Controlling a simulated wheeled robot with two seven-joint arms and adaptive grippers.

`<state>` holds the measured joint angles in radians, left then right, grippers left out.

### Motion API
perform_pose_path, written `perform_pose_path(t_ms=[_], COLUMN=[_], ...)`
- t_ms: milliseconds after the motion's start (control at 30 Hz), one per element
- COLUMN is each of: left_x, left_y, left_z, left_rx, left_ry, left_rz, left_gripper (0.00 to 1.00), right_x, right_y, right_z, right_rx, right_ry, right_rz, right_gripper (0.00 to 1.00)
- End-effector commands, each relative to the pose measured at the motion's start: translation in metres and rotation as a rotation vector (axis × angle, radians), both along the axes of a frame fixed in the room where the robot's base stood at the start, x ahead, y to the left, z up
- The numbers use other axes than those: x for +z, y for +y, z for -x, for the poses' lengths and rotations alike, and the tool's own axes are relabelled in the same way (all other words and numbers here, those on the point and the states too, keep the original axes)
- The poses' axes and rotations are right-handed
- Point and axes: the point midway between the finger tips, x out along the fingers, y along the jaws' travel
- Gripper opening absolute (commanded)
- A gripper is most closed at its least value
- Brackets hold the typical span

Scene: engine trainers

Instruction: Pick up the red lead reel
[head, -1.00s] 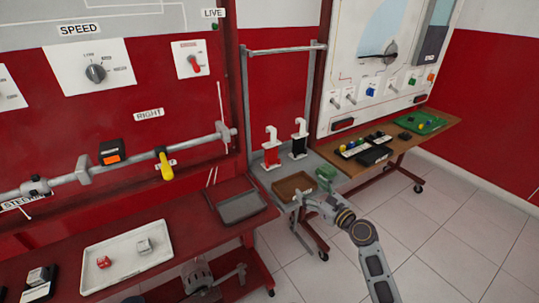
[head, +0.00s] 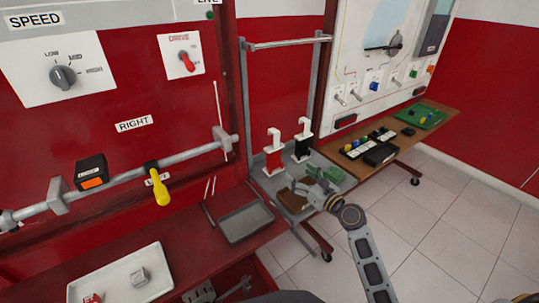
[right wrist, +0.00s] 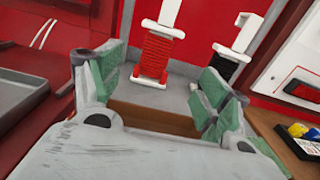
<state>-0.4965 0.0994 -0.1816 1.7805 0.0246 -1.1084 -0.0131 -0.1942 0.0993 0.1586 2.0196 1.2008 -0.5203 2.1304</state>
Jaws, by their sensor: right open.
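The red lead reel (head: 273,160) stands upright on the grey stand at the back, with a white hooked top and white base. In the right wrist view the red reel (right wrist: 157,55) shows ahead, between and beyond the fingers. My right gripper (right wrist: 160,85) is open, with green-padded fingers and nothing between them. In the head view my right gripper (head: 310,182) is in front of the reels, over the brown tray, apart from the red reel. My left gripper is not in view.
A black reel (head: 302,146) stands just right of the red one; it also shows in the right wrist view (right wrist: 223,65). A brown tray (right wrist: 150,119) lies in front of the reels. A grey tray (head: 246,222) is at left, a wooden table (head: 398,146) at right.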

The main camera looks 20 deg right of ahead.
Motion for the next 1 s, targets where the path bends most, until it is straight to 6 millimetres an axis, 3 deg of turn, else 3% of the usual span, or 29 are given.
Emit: perform_pose_path(t_ms=[567,1000], left_x=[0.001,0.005], left_y=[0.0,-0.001], left_z=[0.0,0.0], left_rx=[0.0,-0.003], left_ry=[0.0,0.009], left_rz=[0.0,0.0], left_gripper=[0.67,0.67], right_x=[0.0,0.0], right_y=[0.001,0.012], right_z=[-0.003,-0.034], right_rx=[-0.001,0.0], right_ry=[0.001,0.001], right_rz=[-0.004,-0.005], right_gripper=[0.77,0.77])
